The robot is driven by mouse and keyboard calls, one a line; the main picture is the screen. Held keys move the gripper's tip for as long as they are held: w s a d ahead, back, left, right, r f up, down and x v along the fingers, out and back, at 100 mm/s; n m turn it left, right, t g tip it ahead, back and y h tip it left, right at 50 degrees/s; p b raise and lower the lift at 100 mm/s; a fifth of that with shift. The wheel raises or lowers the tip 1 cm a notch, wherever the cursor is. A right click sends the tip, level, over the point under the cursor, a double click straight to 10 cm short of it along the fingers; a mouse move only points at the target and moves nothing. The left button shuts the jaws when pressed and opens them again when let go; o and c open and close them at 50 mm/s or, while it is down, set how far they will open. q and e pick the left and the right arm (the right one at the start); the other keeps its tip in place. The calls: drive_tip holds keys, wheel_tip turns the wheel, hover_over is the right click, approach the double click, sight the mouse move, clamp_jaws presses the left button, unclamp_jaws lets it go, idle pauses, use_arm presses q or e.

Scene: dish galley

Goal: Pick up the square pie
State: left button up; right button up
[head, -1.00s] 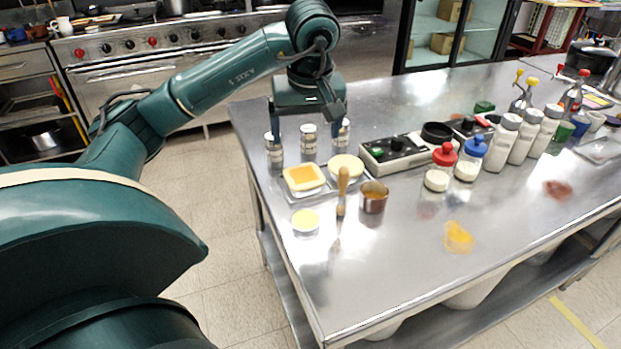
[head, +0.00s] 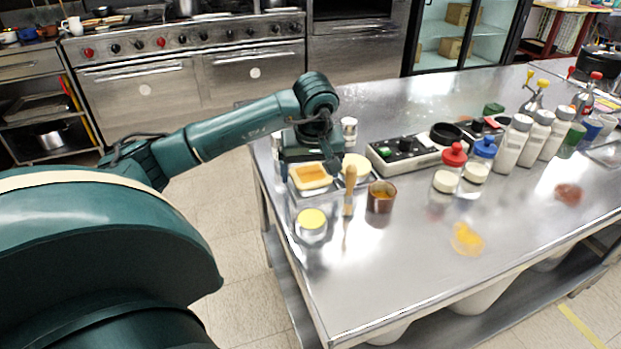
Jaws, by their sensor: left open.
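The square pie (head: 312,177) is pale yellow with a golden-orange top. It sits on a small metal tray (head: 303,196) near the left edge of the steel table. My left gripper (head: 311,182) is open and low over the pie, with its body just behind the pie in the picture. One finger shows at the pie's left and the other at its right. I cannot tell whether the fingers touch the pie. My right gripper is not in view.
A pale round item (head: 356,166) sits close right of the pie. A wooden-handled brush (head: 349,185), a copper cup (head: 381,198) and a yellow-topped jar (head: 312,222) stand nearby. A control box (head: 405,152) and several bottles are further right. The front of the table is mostly clear.

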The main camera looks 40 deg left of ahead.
use_arm(q)
drive_tip(key=shift+c, duration=0.2)
drive_tip(key=shift+r, duration=0.1)
drive_tip(key=c, duration=0.8)
